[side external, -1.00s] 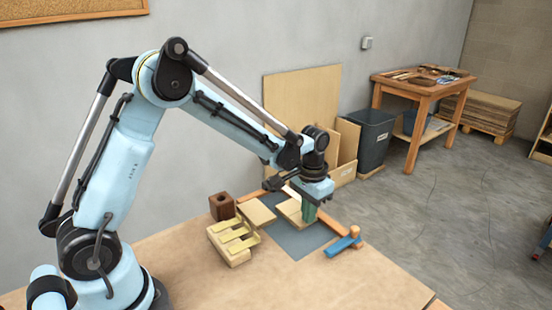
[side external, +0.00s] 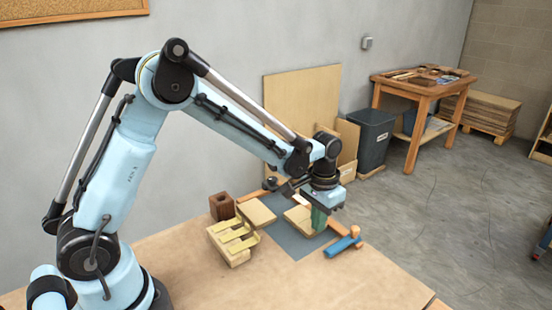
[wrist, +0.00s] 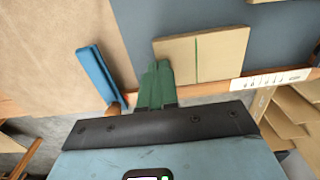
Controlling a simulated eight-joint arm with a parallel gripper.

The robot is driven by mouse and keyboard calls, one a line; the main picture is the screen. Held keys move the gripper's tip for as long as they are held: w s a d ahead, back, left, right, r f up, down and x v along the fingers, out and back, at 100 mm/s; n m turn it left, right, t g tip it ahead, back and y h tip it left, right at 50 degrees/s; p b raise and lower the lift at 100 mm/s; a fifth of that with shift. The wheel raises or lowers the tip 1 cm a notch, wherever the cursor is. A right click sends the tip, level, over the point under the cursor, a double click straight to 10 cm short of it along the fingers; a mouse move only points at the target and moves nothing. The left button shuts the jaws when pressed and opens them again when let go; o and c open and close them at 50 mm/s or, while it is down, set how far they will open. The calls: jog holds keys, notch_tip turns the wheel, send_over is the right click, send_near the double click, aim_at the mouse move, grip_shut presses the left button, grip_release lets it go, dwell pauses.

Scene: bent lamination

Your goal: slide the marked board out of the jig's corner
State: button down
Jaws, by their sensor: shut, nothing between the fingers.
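The marked board (wrist: 205,56), pale wood with a green line across it, lies on the dark grey mat (wrist: 190,17) in the wrist view. One long edge lies along or very near the orange wooden fence (wrist: 235,84). In the side view the board (side external: 298,217) is partly hidden by my gripper. My gripper (wrist: 157,68) has green fingers, shut and empty, pointing down at the board's end nearest the blue clamp. They overlap its corner in the wrist view; whether they press on top or against its side I cannot tell. The gripper also shows in the side view (side external: 319,220).
A blue clamp (side external: 342,246) sits at the fence's near end. A second pale board (side external: 257,212) lies on the mat's far left. A slotted wooden block (side external: 230,242) and a dark brown block (side external: 221,206) stand left. The front tabletop is clear.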

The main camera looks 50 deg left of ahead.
jog(key=shift+d, duration=0.3)
notch_tip(320, 180, up, 7)
jog(key=shift+a, duration=0.15)
dwell(0.6)
jog(key=s+a+r+t, duration=0.1)
jog(key=s+r+t, duration=0.1)
jog(key=s, duration=0.5)
jog(key=s+a+r+t, duration=0.1)
jog(key=s+r+t, duration=0.2)
jog(key=s+t, duration=0.2)
jog(key=shift+s+a+r, duration=0.25)
jog(key=shift+s+a, duration=0.1)
jog(key=shift+s, duration=0.8)
